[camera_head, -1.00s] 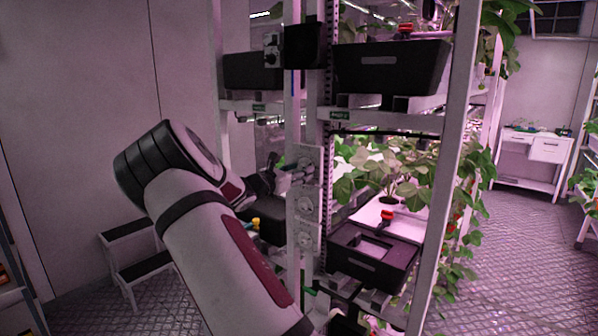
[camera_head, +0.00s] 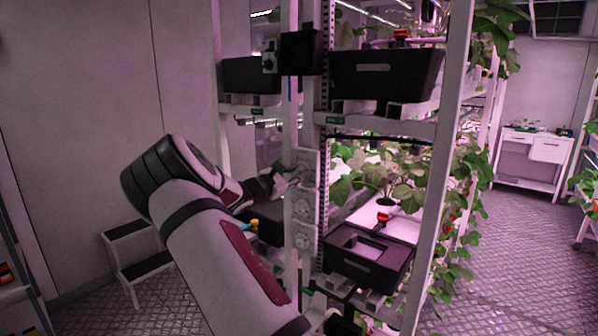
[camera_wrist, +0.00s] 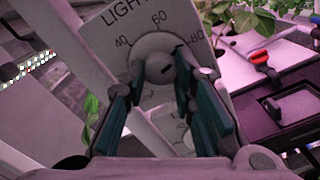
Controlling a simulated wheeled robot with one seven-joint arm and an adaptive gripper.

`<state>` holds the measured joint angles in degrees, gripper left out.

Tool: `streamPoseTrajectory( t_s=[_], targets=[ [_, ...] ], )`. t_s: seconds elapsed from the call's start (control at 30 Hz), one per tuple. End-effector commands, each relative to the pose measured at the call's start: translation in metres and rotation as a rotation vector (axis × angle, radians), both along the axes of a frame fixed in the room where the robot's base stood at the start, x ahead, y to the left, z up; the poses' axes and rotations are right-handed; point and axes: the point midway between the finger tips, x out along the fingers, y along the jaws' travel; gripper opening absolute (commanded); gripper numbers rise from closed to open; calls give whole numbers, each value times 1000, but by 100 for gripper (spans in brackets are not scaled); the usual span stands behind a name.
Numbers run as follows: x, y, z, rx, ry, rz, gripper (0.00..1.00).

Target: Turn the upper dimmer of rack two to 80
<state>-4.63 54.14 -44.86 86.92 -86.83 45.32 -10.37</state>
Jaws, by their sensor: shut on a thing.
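The upper dimmer is a grey round knob (camera_wrist: 150,66) on a white panel marked "LIGHT", with 40, 60 and 80 around its dial. In the wrist view, my gripper (camera_wrist: 158,76) has its teal-padded fingers on both sides of this knob, shut on it. The panel looks tilted there, and I cannot tell exactly which number the knob points to.
Black boxes (camera_head: 372,258) with red-topped fittings sit on the rack right of the panel. A step stool (camera_head: 130,250) stands at left. The floor at right is clear.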

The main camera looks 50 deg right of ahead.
Motion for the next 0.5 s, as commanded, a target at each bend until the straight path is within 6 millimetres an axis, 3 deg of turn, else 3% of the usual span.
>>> streamPoseTrajectory(
  t_s=[0.2, 0.47, 0.5],
  targets=[
    [0, 0, 0, 9, -106, -1, 0],
    [0, 0, -1, 9, -108, -1, 0],
    [0, 0, -1, 9, -108, -1, 29]
  ],
)
